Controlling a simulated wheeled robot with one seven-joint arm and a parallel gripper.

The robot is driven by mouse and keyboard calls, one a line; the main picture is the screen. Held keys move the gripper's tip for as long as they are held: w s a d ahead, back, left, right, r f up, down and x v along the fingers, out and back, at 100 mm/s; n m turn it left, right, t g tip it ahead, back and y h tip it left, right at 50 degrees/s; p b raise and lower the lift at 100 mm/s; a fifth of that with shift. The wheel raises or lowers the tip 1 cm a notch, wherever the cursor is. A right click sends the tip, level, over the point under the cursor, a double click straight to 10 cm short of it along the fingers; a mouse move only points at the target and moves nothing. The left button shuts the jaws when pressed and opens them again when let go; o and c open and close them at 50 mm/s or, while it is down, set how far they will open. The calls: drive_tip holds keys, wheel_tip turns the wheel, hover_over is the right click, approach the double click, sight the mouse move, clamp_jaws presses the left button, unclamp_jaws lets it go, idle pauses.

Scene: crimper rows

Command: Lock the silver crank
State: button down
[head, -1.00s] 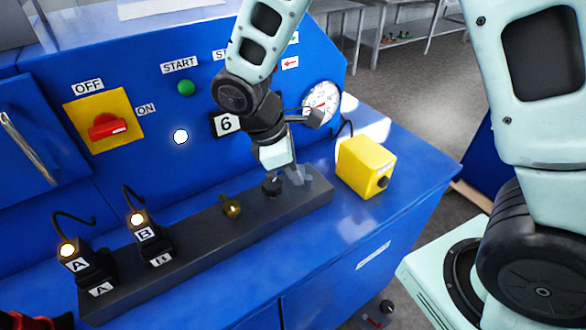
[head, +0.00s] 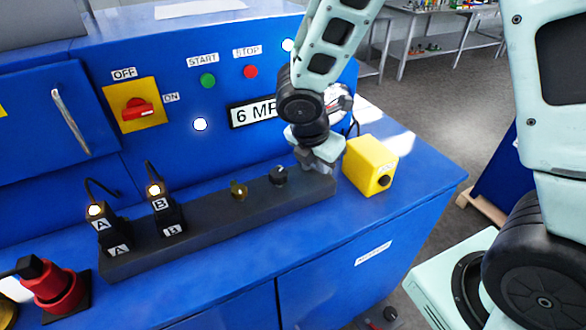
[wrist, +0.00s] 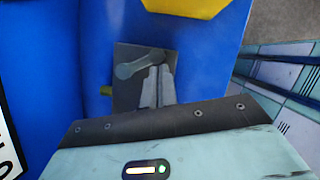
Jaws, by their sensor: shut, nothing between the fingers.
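The silver crank (wrist: 140,62) shows in the wrist view as a short grey lever with a rounded end, lying slantwise over a dark grey plate. My gripper (wrist: 157,85) has its two fingers together, with nothing between them, just beside the crank. I cannot tell whether the fingers touch it. In the head view my gripper (head: 318,163) is over the right end of the dark rail (head: 210,226), and I cannot make out the crank there.
A black knob (head: 278,175) and a brass piece (head: 238,191) stand on the rail, left of my gripper. Lit units A (head: 112,233) and B (head: 167,217) are further left. A yellow box (head: 370,165) stands close on the right. The blue front ledge is clear.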

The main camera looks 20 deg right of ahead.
drive_tip(key=shift+d+n, duration=0.35)
drive_tip(key=shift+n, duration=0.15)
drive_tip(key=shift+w+d, duration=0.15)
drive_tip(key=shift+d, duration=0.1)
idle(0.3)
